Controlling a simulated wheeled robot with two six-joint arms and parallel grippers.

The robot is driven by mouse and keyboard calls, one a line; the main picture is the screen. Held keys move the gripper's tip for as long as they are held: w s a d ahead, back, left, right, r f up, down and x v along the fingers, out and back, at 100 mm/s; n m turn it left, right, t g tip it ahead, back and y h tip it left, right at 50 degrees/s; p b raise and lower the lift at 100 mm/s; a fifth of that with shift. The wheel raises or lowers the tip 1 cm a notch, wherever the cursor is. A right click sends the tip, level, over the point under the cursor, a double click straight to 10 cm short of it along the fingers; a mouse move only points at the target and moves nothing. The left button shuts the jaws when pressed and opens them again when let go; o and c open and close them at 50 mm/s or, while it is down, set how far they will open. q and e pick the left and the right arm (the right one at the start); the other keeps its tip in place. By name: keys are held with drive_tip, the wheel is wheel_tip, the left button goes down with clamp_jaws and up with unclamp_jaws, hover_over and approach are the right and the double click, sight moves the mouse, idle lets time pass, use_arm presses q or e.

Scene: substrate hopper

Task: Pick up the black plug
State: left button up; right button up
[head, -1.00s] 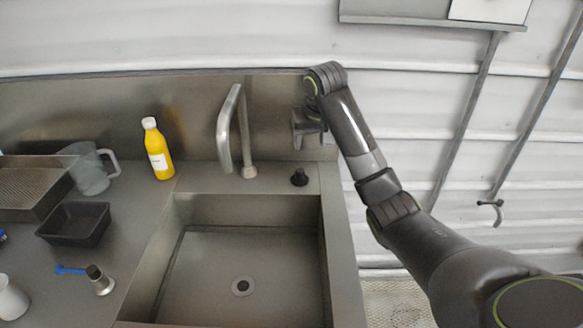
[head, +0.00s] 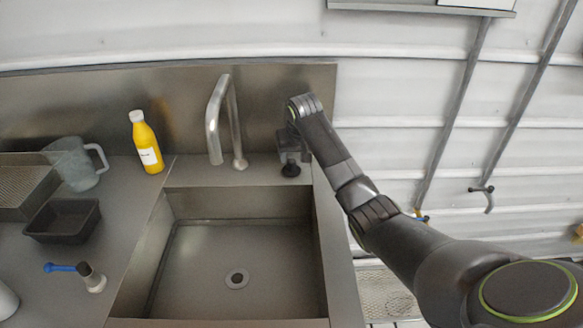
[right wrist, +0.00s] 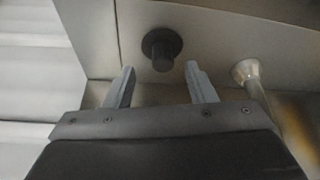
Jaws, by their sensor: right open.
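The black plug (head: 290,168) stands on the sink's back ledge, right of the faucet. In the right wrist view the plug (right wrist: 162,48) shows a round dark base with a narrower knob, beyond the fingertips and between their lines. My right gripper (head: 289,152) is just above and behind the plug in the head view, partly hidden by its own wrist. In the right wrist view its two grey fingers (right wrist: 160,72) are apart with nothing between them. My left gripper is not in view.
The faucet (head: 216,120) stands left of the plug, its base (right wrist: 245,72) near one finger in the wrist view. The empty sink (head: 190,290) lies in front. A yellow bottle (head: 147,145), clear jug (head: 75,165) and black tray (head: 62,222) are farther left.

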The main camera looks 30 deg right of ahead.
sight(292, 161)
drive_tip(key=shift+w+p+x, duration=0.15)
drive_tip(key=shift+x, duration=1.05)
drive_tip(key=shift+w+p+x, duration=0.15)
drive_tip(key=shift+w+x, duration=0.05)
drive_tip(key=shift+x, duration=1)
drive_tip(key=shift+a+r, duration=0.1)
clamp_jaws()
drive_tip(key=shift+r+b, duration=0.7)
drive_tip(key=shift+r, duration=4.35)
